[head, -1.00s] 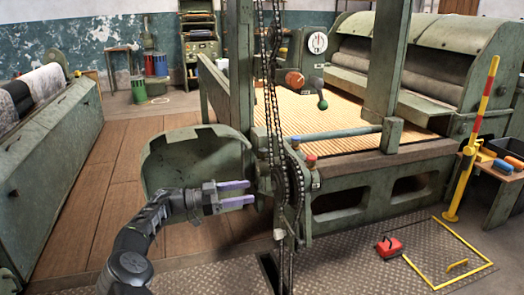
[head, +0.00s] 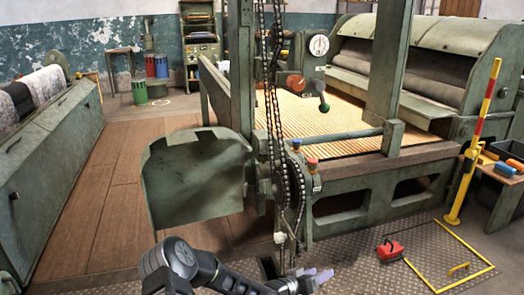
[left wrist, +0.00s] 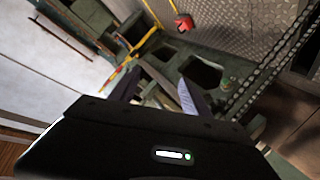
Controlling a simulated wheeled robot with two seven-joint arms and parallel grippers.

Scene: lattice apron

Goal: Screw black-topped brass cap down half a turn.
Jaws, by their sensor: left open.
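I cannot make out a black-topped brass cap in either view. On the green machine's near corner stand two small caps, one with a blue top (head: 296,145) and one with a red top (head: 312,163). My left gripper (head: 316,277) is low at the bottom of the head view, below these caps and near the hanging chain. Its two pale purple fingers are apart with nothing between them. In the left wrist view its fingers (left wrist: 160,78) are also apart and empty. My right gripper is not in view.
A drive chain (head: 300,190) hangs at the machine's corner, beside an open green guard (head: 195,180). A red box with a handle (head: 389,249) sits on the patterned metal floor, next to a yellow floor outline. A red-and-yellow post (head: 475,155) stands at right. Wooden floor at left is clear.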

